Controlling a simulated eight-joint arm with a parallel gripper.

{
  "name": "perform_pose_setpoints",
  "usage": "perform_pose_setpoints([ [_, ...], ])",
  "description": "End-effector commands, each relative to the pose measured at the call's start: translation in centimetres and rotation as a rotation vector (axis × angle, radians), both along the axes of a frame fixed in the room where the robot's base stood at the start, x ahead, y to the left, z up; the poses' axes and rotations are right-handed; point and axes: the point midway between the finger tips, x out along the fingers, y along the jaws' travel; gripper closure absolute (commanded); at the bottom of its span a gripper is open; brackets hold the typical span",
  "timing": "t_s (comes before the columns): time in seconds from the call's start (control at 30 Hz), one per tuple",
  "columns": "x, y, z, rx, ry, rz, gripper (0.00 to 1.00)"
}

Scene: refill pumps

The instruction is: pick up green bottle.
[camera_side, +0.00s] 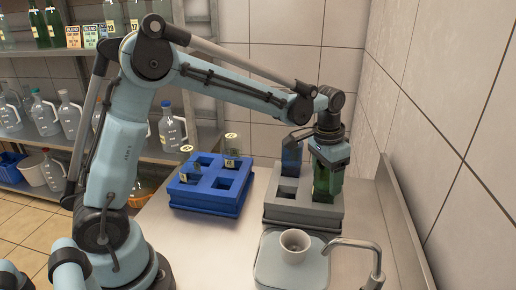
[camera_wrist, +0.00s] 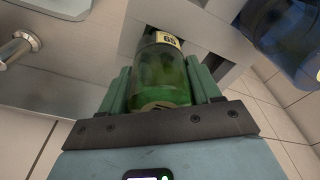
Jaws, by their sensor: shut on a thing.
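The green bottle (camera_side: 324,184) stands upright at the front right of the grey crate (camera_side: 303,216), its lower part down in a compartment. My gripper (camera_side: 328,166) comes from above and is shut on its upper part. In the wrist view the green bottle (camera_wrist: 160,80) lies between the two green fingers of my gripper (camera_wrist: 160,92), and a yellowish label with a number shows on it. The bottle's base is hidden by the crate in the side view.
A blue bottle (camera_side: 291,156) stands in the crate behind; it also shows in the wrist view (camera_wrist: 285,30). A blue crate (camera_side: 208,202) with clear labelled bottles is to the left. A white cup (camera_side: 295,241) sits by a tap (camera_side: 358,246) in front. A wall is close on the right.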

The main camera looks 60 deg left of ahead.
Motion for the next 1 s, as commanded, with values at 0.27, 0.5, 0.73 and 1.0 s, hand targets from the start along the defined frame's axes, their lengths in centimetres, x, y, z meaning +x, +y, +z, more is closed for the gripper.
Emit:
perform_pose_setpoints([
  [0.27, 0.0, 0.0, 2.1, 0.000, 0.000, 0.000, 0.73],
  [0.5, 0.0, 0.0, 5.4, 0.000, 0.000, 0.000, 0.73],
  [0.73, 0.0, 0.0, 8.4, 0.000, 0.000, 0.000, 0.73],
  [1.0, 0.0, 0.0, 10.8, 0.000, 0.000, 0.000, 0.73],
])
